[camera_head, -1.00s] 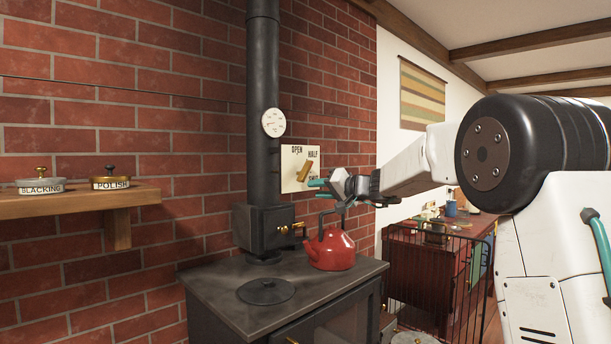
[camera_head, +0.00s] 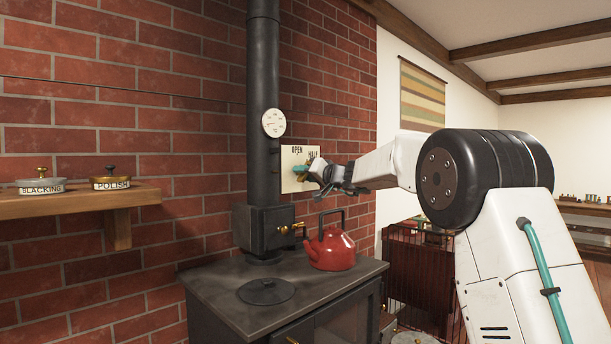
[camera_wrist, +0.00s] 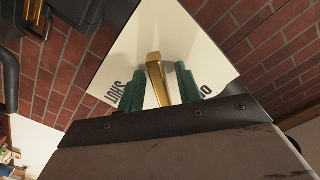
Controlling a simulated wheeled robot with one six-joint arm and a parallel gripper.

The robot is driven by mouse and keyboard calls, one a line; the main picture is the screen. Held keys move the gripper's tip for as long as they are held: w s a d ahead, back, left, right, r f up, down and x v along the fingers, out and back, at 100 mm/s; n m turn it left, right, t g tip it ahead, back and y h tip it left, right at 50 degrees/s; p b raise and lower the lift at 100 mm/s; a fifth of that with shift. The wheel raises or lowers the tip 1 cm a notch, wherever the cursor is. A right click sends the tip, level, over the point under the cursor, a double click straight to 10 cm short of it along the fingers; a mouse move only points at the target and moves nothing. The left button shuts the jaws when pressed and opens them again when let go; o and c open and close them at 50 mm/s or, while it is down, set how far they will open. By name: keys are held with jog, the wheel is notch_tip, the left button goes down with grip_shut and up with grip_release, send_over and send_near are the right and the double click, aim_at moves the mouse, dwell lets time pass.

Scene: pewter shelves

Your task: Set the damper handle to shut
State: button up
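The damper plate (camera_head: 289,184) is a cream panel on the brick wall right of the stovepipe, with OPEN and HALF lettering showing in the head view. In the wrist view the plate (camera_wrist: 150,35) shows SHUT at left and part of another word at right. The brass damper handle (camera_wrist: 157,76) stands out between my gripper's (camera_wrist: 162,84) two teal fingers, with narrow gaps showing beside it. My gripper (camera_head: 302,170) is open around the handle at the plate and largely hides the handle and the lower lettering in the head view.
A black stove (camera_head: 225,293) stands below, with a red kettle (camera_head: 331,249) on its top under my arm. The black stovepipe (camera_head: 263,110) with a round gauge (camera_head: 273,122) is close left of the plate. A wooden shelf (camera_head: 75,203) holds two labelled tins.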

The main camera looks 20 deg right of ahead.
grip_shut()
jog(key=shift+m, duration=0.3)
jog(key=m, duration=1)
jog(key=shift+f, duration=0.1)
dwell(0.6)
grip_release()
